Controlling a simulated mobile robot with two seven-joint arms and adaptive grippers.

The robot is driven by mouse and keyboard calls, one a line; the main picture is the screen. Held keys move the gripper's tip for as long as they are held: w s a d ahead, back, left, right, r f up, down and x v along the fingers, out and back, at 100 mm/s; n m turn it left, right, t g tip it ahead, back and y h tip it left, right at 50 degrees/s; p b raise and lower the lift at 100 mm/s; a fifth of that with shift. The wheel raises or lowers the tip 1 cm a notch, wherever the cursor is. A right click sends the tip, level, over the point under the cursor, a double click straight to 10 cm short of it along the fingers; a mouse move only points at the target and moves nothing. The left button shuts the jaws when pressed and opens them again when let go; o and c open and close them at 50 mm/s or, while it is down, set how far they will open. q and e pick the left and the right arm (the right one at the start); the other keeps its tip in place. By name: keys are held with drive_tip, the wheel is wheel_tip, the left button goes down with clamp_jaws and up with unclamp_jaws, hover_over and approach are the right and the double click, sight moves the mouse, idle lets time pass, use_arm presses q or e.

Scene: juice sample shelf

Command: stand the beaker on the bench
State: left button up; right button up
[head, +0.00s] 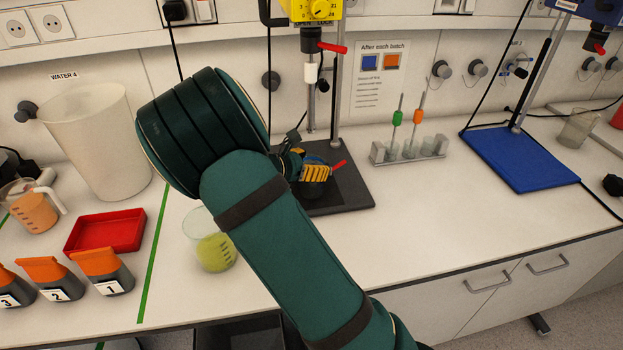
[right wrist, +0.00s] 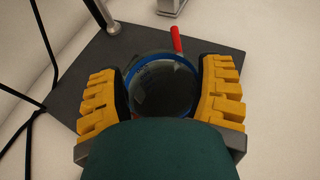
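A clear round beaker (right wrist: 162,88) with a blue band at its rim shows in the right wrist view, above a dark stand base. A red lever (right wrist: 177,39) sticks out at its far edge. My right gripper (head: 315,173) is over the stand base in the head view, with its yellow fingers (right wrist: 162,92) on both sides of the beaker. The fingers look very close to the beaker's wall; I cannot tell whether they press on it. My palm hides its near side. Another beaker (head: 215,252) with yellow-green liquid stands on the bench left of my arm. My left gripper is not in view.
The stirrer stand (head: 350,195) rises behind the gripper. A rack (head: 410,150) with stirring rods and a blue stand base (head: 520,160) are to the right. A red tray (head: 105,231) and numbered bottles (head: 105,272) are left. The bench (head: 430,230) right of my arm is clear.

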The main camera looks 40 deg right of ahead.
drive_tip(key=shift+c, duration=1.1)
drive_tip(key=shift+a+r, duration=0.1)
drive_tip(key=shift+s+a+r, duration=0.1)
drive_tip(key=shift+s+r, duration=0.1)
drive_tip(key=s+a+r+p, duration=0.4)
drive_tip(key=s+a+r, duration=0.2)
drive_tip(key=s, duration=0.5)
drive_tip(key=shift+s+a+r, duration=0.2)
drive_tip(key=shift+s+r, duration=0.2)
drive_tip(key=shift+r, duration=0.3)
